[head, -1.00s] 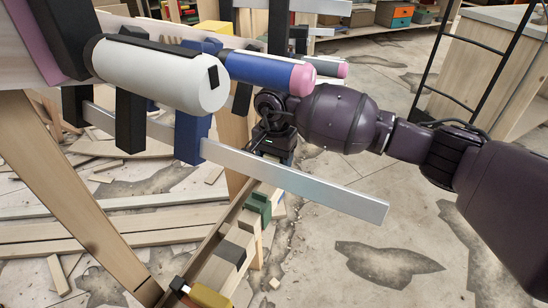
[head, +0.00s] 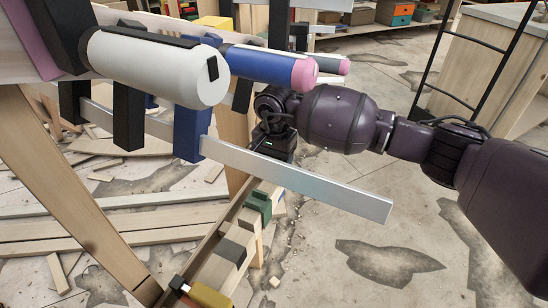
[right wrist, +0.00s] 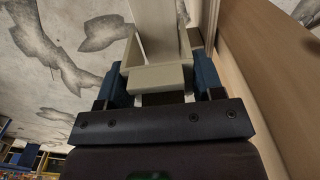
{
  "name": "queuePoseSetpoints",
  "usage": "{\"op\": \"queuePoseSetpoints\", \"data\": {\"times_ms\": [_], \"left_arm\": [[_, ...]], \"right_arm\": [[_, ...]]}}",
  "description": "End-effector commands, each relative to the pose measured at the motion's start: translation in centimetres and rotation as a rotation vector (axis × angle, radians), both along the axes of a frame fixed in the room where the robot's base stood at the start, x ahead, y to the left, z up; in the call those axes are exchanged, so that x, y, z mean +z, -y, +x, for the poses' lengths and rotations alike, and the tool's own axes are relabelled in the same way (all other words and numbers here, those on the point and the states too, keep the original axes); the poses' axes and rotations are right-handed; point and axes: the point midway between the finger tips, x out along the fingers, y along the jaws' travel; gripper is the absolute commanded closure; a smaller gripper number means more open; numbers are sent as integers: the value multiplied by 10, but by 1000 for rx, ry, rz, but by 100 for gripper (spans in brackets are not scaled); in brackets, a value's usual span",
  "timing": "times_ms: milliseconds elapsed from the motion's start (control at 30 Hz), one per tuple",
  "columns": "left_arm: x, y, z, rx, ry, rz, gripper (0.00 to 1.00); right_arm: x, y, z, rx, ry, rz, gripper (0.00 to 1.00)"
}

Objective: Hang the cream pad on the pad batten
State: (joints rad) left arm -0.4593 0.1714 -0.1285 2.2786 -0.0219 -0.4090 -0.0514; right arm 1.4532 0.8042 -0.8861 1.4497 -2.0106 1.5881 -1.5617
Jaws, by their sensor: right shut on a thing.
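The cream pad (right wrist: 160,77) shows in the right wrist view as a pale beige block with raised walls, held between two blue fingers. My right gripper (right wrist: 159,90) is shut on it. In the head view my right gripper (head: 274,150) is behind the silver rail, under the blue roll's pink end; the pad is hidden there. I cannot tell for sure which bar is the pad batten. The silver rail (head: 320,188) runs across the middle, with a blue block (head: 190,132) and a black block (head: 128,118) against it. My left gripper is not in view.
A white roll (head: 150,68) and a blue roll with a pink end (head: 265,64) stick out above the rail. Planks litter the floor at left. A wooden panel (right wrist: 270,75) is close on the gripper's right.

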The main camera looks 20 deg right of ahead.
Motion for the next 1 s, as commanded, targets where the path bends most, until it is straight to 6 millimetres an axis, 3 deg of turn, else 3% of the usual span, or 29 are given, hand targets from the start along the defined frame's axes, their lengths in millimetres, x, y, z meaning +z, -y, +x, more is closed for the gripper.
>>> {"op": "queuePoseSetpoints", "data": {"times_ms": [567,1000], "left_arm": [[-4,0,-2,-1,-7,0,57],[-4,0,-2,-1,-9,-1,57]], "right_arm": [[-19,0,0,0,0,0,70],[-20,0,0,0,0,0,70]]}}
